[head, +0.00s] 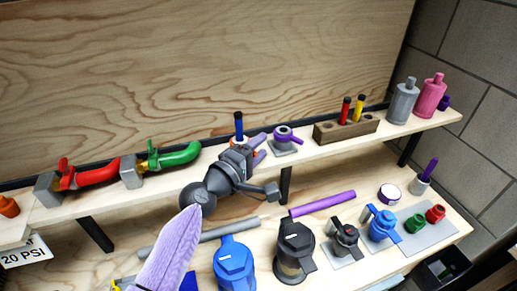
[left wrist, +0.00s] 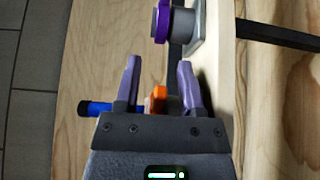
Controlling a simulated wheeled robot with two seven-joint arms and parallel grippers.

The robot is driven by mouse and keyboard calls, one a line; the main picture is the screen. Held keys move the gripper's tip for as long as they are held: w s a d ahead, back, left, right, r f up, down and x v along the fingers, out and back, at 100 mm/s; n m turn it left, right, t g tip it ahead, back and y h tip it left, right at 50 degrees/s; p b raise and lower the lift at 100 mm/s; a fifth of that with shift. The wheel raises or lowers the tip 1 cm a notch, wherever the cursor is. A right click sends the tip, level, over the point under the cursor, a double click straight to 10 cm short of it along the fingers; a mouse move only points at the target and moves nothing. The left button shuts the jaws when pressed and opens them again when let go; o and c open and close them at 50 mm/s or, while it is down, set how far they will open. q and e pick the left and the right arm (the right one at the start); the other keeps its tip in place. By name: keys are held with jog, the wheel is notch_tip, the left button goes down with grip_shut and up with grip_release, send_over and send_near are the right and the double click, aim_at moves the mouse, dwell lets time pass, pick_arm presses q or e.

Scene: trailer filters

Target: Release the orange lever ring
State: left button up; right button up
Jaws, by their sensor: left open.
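The orange lever ring shows only as small orange bits (head: 234,144) by my left gripper in the head view, on the upper shelf. In the left wrist view its orange part (left wrist: 158,92) lies between the bases of my purple fingers. A blue lever handle (head: 239,126) with a dark tip stands up beside it; it also shows in the left wrist view (left wrist: 97,108), left of the fingers. My left gripper (head: 263,147) is open, with its fingers apart on either side of the orange part. Contact cannot be told, and the gripper hides most of the ring. My right gripper is not in view.
A purple ring on a grey base (head: 284,135) stands close right of my left gripper. A wooden block (head: 340,130) with red and yellow pegs is farther right. Red (head: 95,174) and green (head: 175,156) handles lie left. Several housings, including a blue one (head: 234,265), stand on the lower shelf.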

pick_arm(q)
grip_shut()
dwell(0.3)
jog(key=p, duration=0.1)
jog(key=n+t+y+p, duration=0.1)
jog(key=y, duration=0.1)
jog(key=shift+w+d+r+n+p, duration=0.25)
jog(key=shift+w+r+n+p, duration=0.05)
jog(key=shift+n+p, duration=0.1)
jog(key=shift+w+f+n+t+y, duration=0.15)
jog(key=shift+n+t+y, duration=0.15)
jog(key=shift+t+y, duration=0.25)
jog(key=shift+f+y, duration=0.2)
jog(key=shift+y, duration=0.05)
grip_release()
jog(key=shift+a, duration=0.1)
